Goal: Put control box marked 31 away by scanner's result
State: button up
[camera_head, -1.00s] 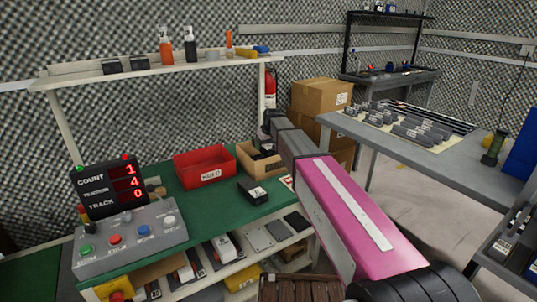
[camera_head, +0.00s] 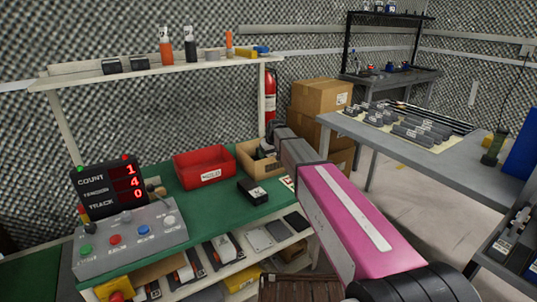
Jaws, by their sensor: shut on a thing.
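My pink arm reaches over the right end of the green bench. My gripper (camera_head: 274,130) is at its far end, by the open cardboard bin (camera_head: 246,157), seen from behind and small. It is shut on a dark thing, mostly hidden, whose mark I cannot read. Dark shapes show at the bin, and I cannot tell whether they lie in it or hang above it. A black control box (camera_head: 252,191) with a white label lies on the bench in front of the bin; its number is too small to read. The scanner is not clearly identifiable.
A red bin (camera_head: 203,168) with a white label stands left of the cardboard bin. A counter display (camera_head: 110,187) reading 1, 4, 0 and a grey button console (camera_head: 130,240) stand at the left. A grey table (camera_head: 400,150) is at the right. Boxes and bottles sit on the upper shelf (camera_head: 160,70).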

jog(key=shift+f, duration=0.4)
jog(key=o, duration=1.2)
jog(key=shift+r, duration=0.3)
jog(key=v, duration=1.2)
jog(key=shift+s+r, duration=0.1)
jog(key=shift+r, duration=0.15)
